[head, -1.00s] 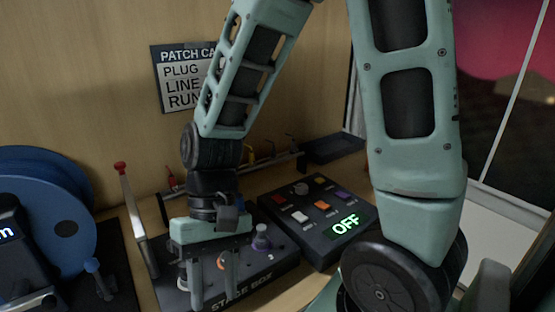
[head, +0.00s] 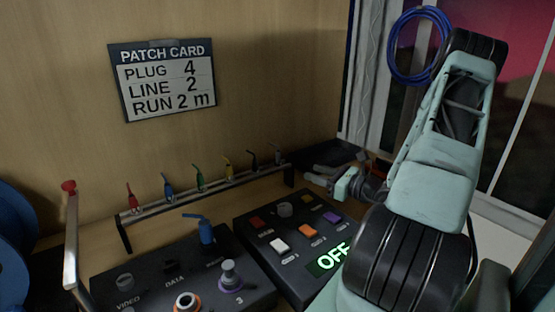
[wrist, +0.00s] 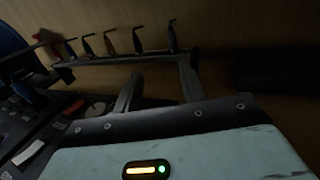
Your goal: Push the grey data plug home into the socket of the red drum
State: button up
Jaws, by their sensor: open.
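A rack (head: 215,199) at the foot of the back wall holds a row of coloured plugs. The plug at its right end (head: 277,156) looks grey, but it is small and dim; I cannot tell whether it is the data plug. No red drum shows in either view. My gripper (head: 318,180) is right of the rack, low and turned leftward. In the wrist view its two fingers (wrist: 160,88) are apart with nothing held between them. The rack also shows in the wrist view (wrist: 125,58), beyond the fingers.
The stage box (head: 185,275) stands in front, with a blue plug (head: 206,232) upright on it. The button box (head: 290,240) reads OFF. A red-topped lever (head: 70,230) and blue drum (head: 12,240) are left. A dark tray (head: 325,158) lies behind my gripper.

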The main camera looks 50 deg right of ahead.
aim_at(280, 158)
jog(key=shift+m+h, duration=0.5)
jog(key=shift+h, duration=0.1)
jog(key=w+p, duration=0.1)
jog(key=w, duration=0.4)
jog(key=w+p, duration=0.1)
jog(key=w, duration=0.5)
jog(key=w+d+p, duration=0.1)
jog(key=w, duration=0.4)
jog(key=shift+w+f, duration=0.2)
jog(key=shift+f, duration=0.1)
grip_shut()
